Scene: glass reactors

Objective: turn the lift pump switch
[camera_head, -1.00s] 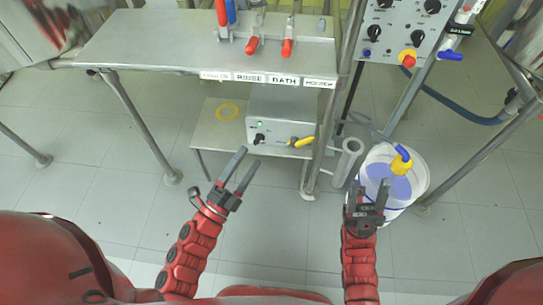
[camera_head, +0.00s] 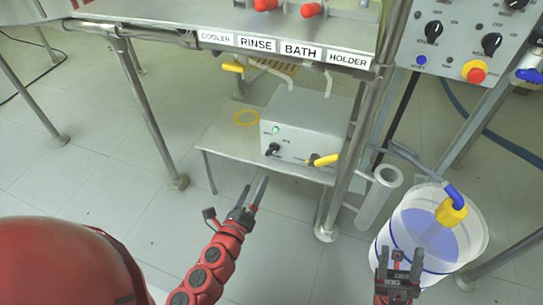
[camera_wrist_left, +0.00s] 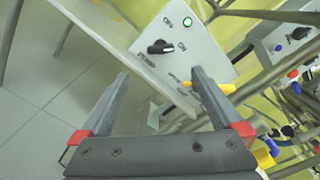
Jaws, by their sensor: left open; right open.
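The pump box (camera_head: 312,125) is a light grey box on a low shelf under the bench. Its front has a black rotary switch (camera_head: 271,149), a lit green lamp and a yellow-handled valve (camera_head: 325,160). In the left wrist view the switch (camera_wrist_left: 160,47) lies beyond the fingers, with the lit lamp (camera_wrist_left: 187,21) to its upper right. My left gripper (camera_head: 254,191) is open and empty, in front of and below the box, apart from the switch. My right gripper (camera_head: 397,262) is open and empty, in front of the white bucket.
A white bucket (camera_head: 473,240) with bluish liquid and a yellow-and-blue fitting (camera_head: 451,210) stands right of the shelf. A metal leg (camera_head: 327,232) and a grey tube (camera_head: 379,196) stand between. The labelled bench edge (camera_head: 300,50) overhangs the box. A control panel (camera_head: 462,40) is at upper right.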

